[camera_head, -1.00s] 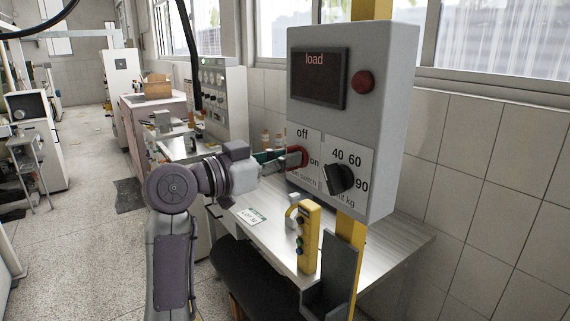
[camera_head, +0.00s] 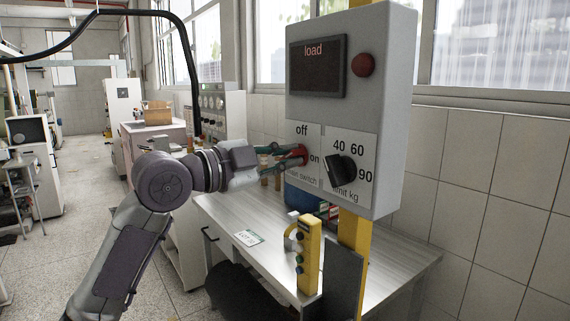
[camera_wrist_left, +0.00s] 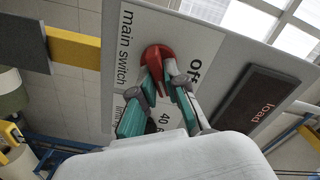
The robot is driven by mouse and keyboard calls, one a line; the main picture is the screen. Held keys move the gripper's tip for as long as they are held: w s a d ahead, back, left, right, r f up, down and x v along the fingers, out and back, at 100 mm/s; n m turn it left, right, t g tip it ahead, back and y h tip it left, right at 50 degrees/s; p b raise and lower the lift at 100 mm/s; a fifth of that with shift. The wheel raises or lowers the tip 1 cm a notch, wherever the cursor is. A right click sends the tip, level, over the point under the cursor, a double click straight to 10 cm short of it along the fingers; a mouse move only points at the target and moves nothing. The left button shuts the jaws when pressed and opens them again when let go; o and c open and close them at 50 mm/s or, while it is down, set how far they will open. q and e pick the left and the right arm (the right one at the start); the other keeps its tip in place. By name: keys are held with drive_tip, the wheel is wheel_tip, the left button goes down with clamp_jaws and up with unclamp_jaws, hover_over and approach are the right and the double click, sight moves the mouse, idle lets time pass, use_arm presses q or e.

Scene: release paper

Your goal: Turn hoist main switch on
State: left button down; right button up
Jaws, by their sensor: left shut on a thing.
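The hoist control box (camera_head: 397,110) is a grey box on a yellow post. Its red main switch knob (camera_head: 301,153) sits on a white label (camera_head: 303,178) with "off" above and "on" to the right. My left gripper (camera_head: 296,155) reaches it from the left, with its green fingers closed on the knob. In the left wrist view the red knob (camera_wrist_left: 157,55) shows between the two fingertips (camera_wrist_left: 162,78), and the label beside it reads "main switch" and "off". The fingers partly hide the knob, so its exact pointing is hard to tell. My right gripper is not in view.
Right of the switch is a black limit dial (camera_head: 342,170). Above are a dark "load" display (camera_head: 317,72) and a red button (camera_head: 363,64). A yellow pendant (camera_head: 308,255) stands below, by a table (camera_head: 270,262). A black cable (camera_head: 185,50) hangs behind my arm.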

use_arm(q)
drive_tip(key=m, duration=0.2)
drive_tip(key=shift+m, duration=0.4)
drive_tip(key=shift+f+m, duration=0.2)
drive_tip(key=shift+m, duration=1.7)
drive_tip(key=c, duration=1.2)
unclamp_jaws()
drive_tip(key=shift+s, duration=0.1)
drive_tip(key=v, duration=1.2)
